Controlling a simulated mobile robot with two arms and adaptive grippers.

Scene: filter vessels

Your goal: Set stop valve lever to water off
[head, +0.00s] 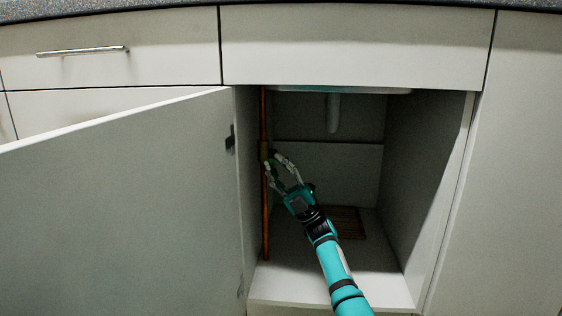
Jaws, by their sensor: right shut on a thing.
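A copper pipe (265,218) runs upright along the left inner side of the open sink cabinet. The stop valve (263,150) is a small dull-yellow body partway up this pipe. My right gripper (272,162) reaches into the cabinet from the lower right. Its fingers are at the valve and shut on what looks like its lever. The lever itself is mostly hidden by the fingers and too small for its angle to be told. My left gripper is not in view.
The cabinet door (130,215) stands open on the left. A sink underside (340,90) with a pale drain pipe (332,113) hangs above. A brown slatted thing (346,222) lies on the cabinet floor (375,270). The right side wall is clear.

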